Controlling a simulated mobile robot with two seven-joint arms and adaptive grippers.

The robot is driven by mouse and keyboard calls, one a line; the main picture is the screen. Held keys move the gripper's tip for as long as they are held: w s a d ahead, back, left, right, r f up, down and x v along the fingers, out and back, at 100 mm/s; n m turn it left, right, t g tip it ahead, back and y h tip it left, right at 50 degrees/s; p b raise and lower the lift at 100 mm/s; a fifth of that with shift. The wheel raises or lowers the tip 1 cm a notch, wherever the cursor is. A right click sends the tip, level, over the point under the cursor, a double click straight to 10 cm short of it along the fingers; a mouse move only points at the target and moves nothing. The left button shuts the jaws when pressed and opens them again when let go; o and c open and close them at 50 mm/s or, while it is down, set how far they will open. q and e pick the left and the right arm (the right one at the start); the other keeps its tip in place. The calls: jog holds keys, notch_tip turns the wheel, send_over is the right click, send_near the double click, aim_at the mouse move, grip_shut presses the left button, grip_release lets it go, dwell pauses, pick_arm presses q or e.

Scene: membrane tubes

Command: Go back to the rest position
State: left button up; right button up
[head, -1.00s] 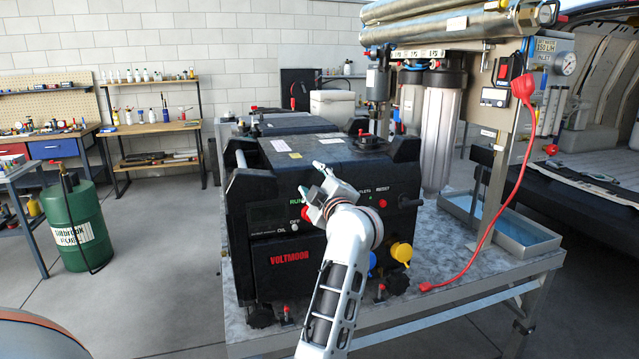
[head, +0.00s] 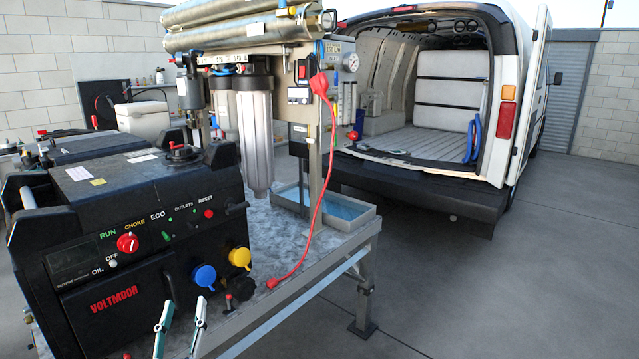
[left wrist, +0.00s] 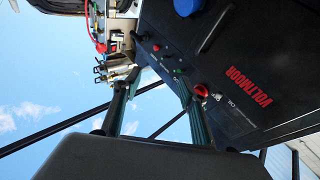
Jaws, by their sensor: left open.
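My left gripper (head: 182,318) shows at the bottom of the head view, its two pale fingers apart with nothing between them. It is in front of the black VOLTMOOR generator (head: 120,218), below its blue and yellow outlet caps. In the left wrist view the open fingers (left wrist: 157,95) are empty, with the generator front (left wrist: 240,60) beyond them and sky to the left. The silver membrane tubes (head: 245,32) lie on top of the filter frame in the head view. My right gripper is not in view.
The metal bench (head: 315,262) carries the generator and a shallow tray (head: 340,212) of blue liquid. A red cable (head: 318,215) hangs from the frame to the bench top. A van (head: 440,190) stands open behind. The floor (head: 520,285) at right is clear.

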pick_arm(q)
jog(key=s+d+f+m+g+h, duration=0.3)
jog(key=s+f, duration=0.3)
jog(key=f, duration=0.4)
jog(key=s+d+f+m+g+h, duration=0.2)
jog(key=s+d+f+m+g, duration=0.15)
jog(key=s+f, duration=0.45)
jog(key=s+f+g, duration=0.4)
jog(key=s+f, duration=0.8)
jog(key=f, duration=0.3)
jog(key=shift+m+g, duration=0.35)
